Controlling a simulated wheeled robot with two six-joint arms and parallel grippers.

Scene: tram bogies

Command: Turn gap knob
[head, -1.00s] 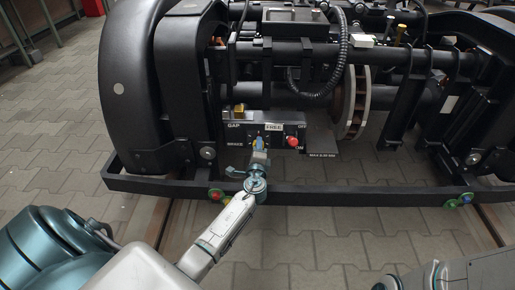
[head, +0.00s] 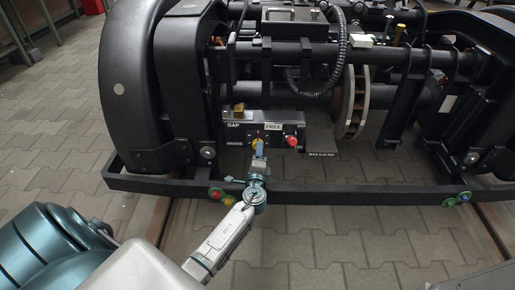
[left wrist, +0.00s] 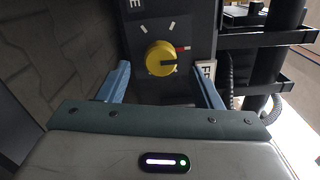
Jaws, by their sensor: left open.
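The yellow gap knob (left wrist: 161,58) sits on a dark panel (left wrist: 187,20) in the left wrist view. A dark pointer line on it points right, just below a red mark. My left gripper (head: 258,148) is open in front of the knob. In the left wrist view its two blue fingers (left wrist: 160,68) stand apart on either side of the knob, with gaps on both sides. My right gripper is not in view.
A red knob (head: 292,141) is close to the right on the same panel. A black frame bar (head: 340,193) runs across below the panel. A brake disc (head: 354,105) and black tubes stand to the right and above. The paved floor in front is clear.

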